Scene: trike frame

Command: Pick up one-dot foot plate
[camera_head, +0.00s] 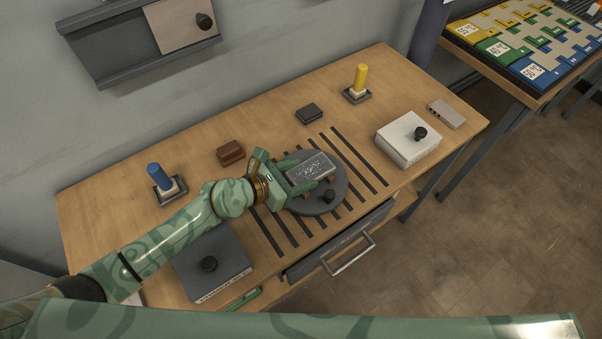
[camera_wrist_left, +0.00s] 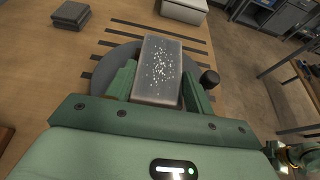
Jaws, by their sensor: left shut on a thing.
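My left gripper (camera_head: 290,177) is shut on a grey rectangular block (camera_head: 311,168) with white speckles on its top. It holds the block over a dark round disc (camera_head: 334,201) with a black knob; I cannot tell whether block and disc touch. The left wrist view shows the block (camera_wrist_left: 158,70) between the green fingers (camera_wrist_left: 157,88). No single dot is readable on any piece, so I cannot tell which is the one-dot foot plate. My right gripper is not seen.
A dark plate (camera_head: 220,278) with a knob lies front left. A blue peg (camera_head: 156,177), brown block (camera_head: 230,152), small dark block (camera_head: 309,112), yellow peg (camera_head: 361,78) and white box (camera_head: 402,147) stand around the wooden bench (camera_head: 110,205). A drawer (camera_head: 345,240) is at the front.

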